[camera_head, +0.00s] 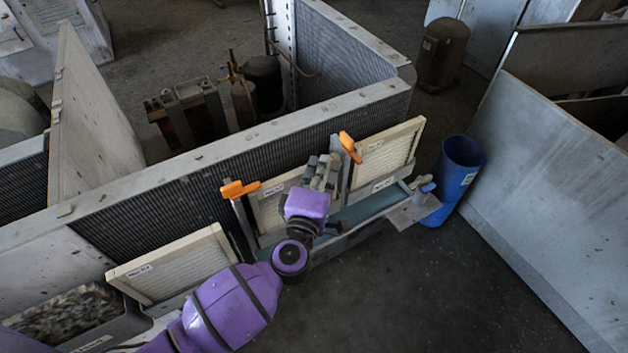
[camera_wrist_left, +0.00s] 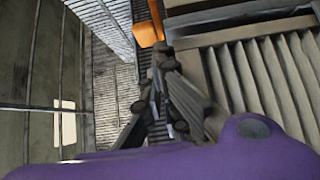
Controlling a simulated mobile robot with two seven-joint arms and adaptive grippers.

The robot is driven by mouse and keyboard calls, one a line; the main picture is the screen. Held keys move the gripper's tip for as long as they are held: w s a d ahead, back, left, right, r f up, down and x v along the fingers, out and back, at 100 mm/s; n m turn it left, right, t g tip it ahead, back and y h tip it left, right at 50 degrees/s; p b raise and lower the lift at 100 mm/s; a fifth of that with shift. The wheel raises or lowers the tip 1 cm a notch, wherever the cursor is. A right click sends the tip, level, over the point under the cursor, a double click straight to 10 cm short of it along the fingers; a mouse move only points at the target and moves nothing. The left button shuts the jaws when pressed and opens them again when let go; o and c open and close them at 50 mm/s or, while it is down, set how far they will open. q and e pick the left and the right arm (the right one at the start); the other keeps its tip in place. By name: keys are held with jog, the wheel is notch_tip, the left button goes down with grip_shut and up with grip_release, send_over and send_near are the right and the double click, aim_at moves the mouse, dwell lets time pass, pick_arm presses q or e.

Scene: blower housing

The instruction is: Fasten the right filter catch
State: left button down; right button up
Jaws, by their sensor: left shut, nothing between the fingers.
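The right filter catch (camera_head: 350,147) has an orange handle on top of a dark upright bar, between the middle filter (camera_head: 270,213) and the right filter (camera_head: 388,156). The handle slants from upper left to lower right. My left gripper (camera_head: 325,162) is shut and empty, just left of and below this handle. In the left wrist view an orange handle (camera_wrist_left: 148,32) shows just beyond the shut fingertips (camera_wrist_left: 162,55); whether they touch cannot be told. The left catch (camera_head: 240,188) has a similar orange handle, lying nearly level. My left gripper and wrist hide part of the middle filter.
A pale-framed filter (camera_head: 172,264) leans at lower left. A grey finned housing wall (camera_head: 250,135) runs behind the filters. A blue bin (camera_head: 456,175) stands right of a small ledge (camera_head: 415,210). A grey panel (camera_head: 545,170) stands at far right. Floor in front is clear.

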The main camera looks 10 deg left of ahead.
aim_at(351, 147)
pick_arm(q)
jog(key=shift+w+d, duration=0.4)
jog(key=shift+d, duration=0.2)
jog(key=shift+w+d, duration=0.35)
jog(key=shift+d, duration=0.25)
